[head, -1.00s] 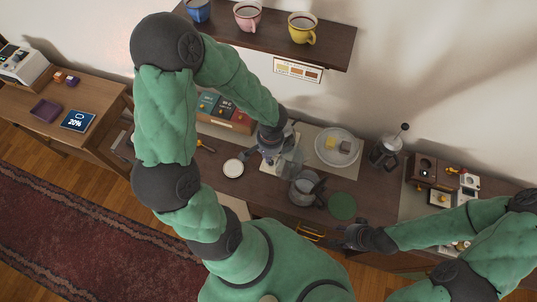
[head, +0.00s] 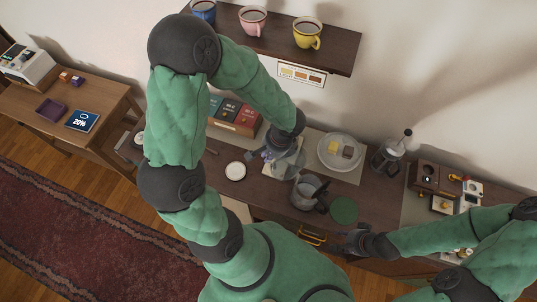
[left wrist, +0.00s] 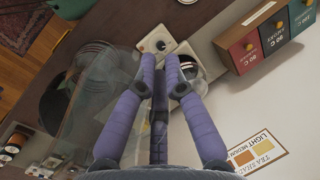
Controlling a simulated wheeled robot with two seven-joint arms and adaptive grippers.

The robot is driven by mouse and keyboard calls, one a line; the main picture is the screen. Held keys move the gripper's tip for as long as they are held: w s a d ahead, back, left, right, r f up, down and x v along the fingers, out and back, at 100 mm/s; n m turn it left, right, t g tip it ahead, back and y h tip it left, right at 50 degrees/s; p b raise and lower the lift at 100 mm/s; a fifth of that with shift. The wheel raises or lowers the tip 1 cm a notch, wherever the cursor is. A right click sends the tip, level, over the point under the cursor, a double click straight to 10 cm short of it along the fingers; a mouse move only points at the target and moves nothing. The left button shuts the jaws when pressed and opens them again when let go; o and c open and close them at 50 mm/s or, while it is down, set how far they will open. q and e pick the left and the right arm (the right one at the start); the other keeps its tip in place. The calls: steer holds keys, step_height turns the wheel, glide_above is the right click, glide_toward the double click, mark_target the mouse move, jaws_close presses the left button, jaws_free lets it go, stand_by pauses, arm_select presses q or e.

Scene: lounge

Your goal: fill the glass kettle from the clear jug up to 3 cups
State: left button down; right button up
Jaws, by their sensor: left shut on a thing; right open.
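The glass kettle (head: 306,192), a grey see-through vessel with a dark handle, stands on the counter right of my left gripper. My left gripper (head: 272,152) is shut on the clear jug (head: 291,163) and holds it up beside the kettle, on its upper left. The jug looks tilted; its water level cannot be read. In the left wrist view, the purple fingers (left wrist: 160,72) are closed together, with the transparent jug (left wrist: 115,72) at their left and a dark shape behind it. The kettle's cup marks cannot be read. My right gripper (head: 352,240) is open and empty at the counter's front edge.
A green round mat (head: 344,210) lies right of the kettle. A plate (head: 329,162) with small blocks and a French press (head: 386,158) stand behind. A white round dish (head: 235,171) lies left. Tea boxes (head: 238,113) stand at the back wall, under a cup shelf (head: 340,52).

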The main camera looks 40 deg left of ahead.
arm_select(q)
steer(key=shift+f+b, duration=0.5)
steer(key=shift+f, duration=0.2)
steer(key=shift+a+f+y+b, duration=0.1)
steer(key=shift+f+y+b, duration=0.5)
steer(key=shift+f+b, duration=0.2)
steer(key=shift+r, duration=0.1)
steer(key=shift+r+g+y+p, duration=0.3)
steer(key=shift+p, duration=0.15)
steer(key=shift+r+y+p, duration=0.25)
steer(key=shift+y+p, duration=0.05)
steer(key=shift+p, duration=0.1)
steer(key=shift+f, duration=0.1)
steer(key=shift+f+b, duration=0.3)
steer(key=shift+f, duration=0.05)
steer(key=shift+f, duration=0.1)
